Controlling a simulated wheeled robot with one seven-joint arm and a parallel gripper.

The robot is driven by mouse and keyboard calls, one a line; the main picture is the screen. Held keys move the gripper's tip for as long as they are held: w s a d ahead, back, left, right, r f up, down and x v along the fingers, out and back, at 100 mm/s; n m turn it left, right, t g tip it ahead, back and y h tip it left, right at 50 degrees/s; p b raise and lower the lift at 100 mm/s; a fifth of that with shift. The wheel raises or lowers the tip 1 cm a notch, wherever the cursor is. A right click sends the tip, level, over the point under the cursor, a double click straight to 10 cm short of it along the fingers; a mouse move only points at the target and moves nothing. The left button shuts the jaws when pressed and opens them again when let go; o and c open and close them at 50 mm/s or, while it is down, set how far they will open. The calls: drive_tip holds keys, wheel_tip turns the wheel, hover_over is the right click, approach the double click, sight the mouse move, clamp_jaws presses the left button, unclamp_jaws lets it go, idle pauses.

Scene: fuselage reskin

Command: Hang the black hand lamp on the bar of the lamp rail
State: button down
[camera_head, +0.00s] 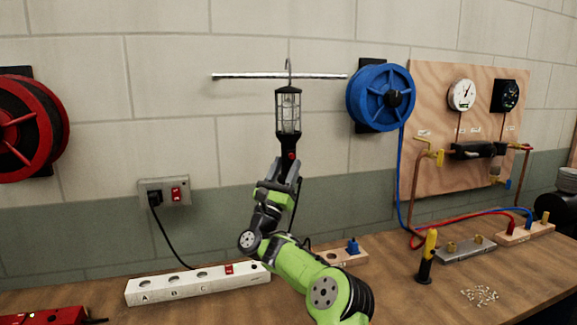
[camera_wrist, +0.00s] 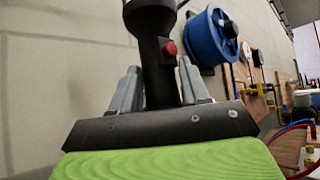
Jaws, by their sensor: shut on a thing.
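The black hand lamp (camera_head: 289,110) is upright in the head view, with a wire cage, a red button and a hook at its top. My gripper (camera_head: 280,172) is shut on the lamp's handle, which also shows between the fingers in the wrist view (camera_wrist: 157,60). The lamp rail's bar (camera_head: 240,76) runs level along the wall. The lamp's hook (camera_head: 289,70) overlaps the bar in the head view; I cannot tell whether it touches or rests on it. The bar is not clearly seen in the wrist view.
A blue hose reel (camera_head: 365,98) is on the wall just right of the bar. A red reel (camera_head: 25,128) is at the far left. A white socket strip (camera_head: 170,286), a wooden block (camera_head: 340,257) and a yellow-handled tool (camera_head: 428,255) are on the bench (camera_head: 390,292) below.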

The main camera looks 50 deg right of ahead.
sight(280, 175)
drive_tip(key=shift+w+d+r+p, duration=0.15)
drive_tip(key=shift+w+d+p, duration=0.25)
drive_tip(key=shift+w+p, duration=0.45)
drive_tip(key=shift+w+d+r+p, duration=0.1)
drive_tip(key=shift+w+d+p, duration=0.4)
drive_tip(key=shift+p, duration=0.45)
drive_tip(key=shift+w+f, duration=0.15)
drive_tip(key=shift+w, duration=0.15)
wheel_tip(280, 175, down, 3)
drive_tip(key=b, duration=0.2)
drive_tip(key=shift+r+b, duration=0.2)
drive_tip(key=shift+b, duration=0.1)
drive_tip(key=shift+s, duration=0.1)
drive_tip(key=c, duration=0.5)
unclamp_jaws()
drive_tip(key=shift+r, duration=0.1)
drive_tip(key=b+v, duration=0.3)
drive_tip(key=v, duration=1.3)
